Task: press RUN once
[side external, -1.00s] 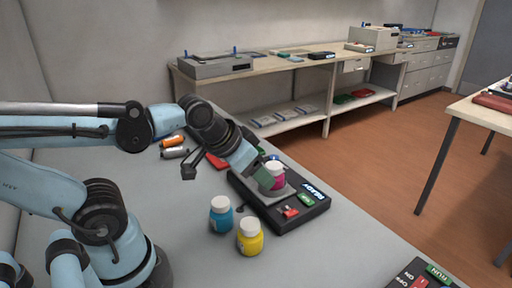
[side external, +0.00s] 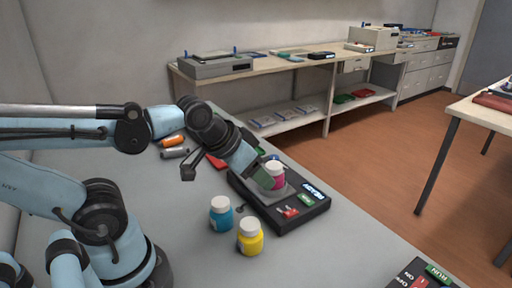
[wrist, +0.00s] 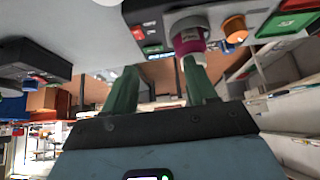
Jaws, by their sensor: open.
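A black box (side external: 410,272) with a green RUN label (side external: 438,272) and a red switch (side external: 421,284) is cut off at the lower right edge of the side view. A second black device (side external: 300,217) stands mid-bench, with a lit label (side external: 313,190), a small green label (side external: 305,200) and a red control (side external: 290,212). A white-capped magenta bottle (side external: 277,182) stands on its grey plate. My gripper (side external: 262,163) is just left of the bottle. In the wrist view its green fingers are apart (wrist: 160,66), with the magenta bottle (wrist: 188,42) beyond the right finger.
A blue bottle (side external: 221,217) and a yellow bottle (side external: 250,240) stand in front of the device. Orange and grey cylinders (side external: 173,147) lie behind my arm. The bench front between the yellow bottle and the RUN box is clear.

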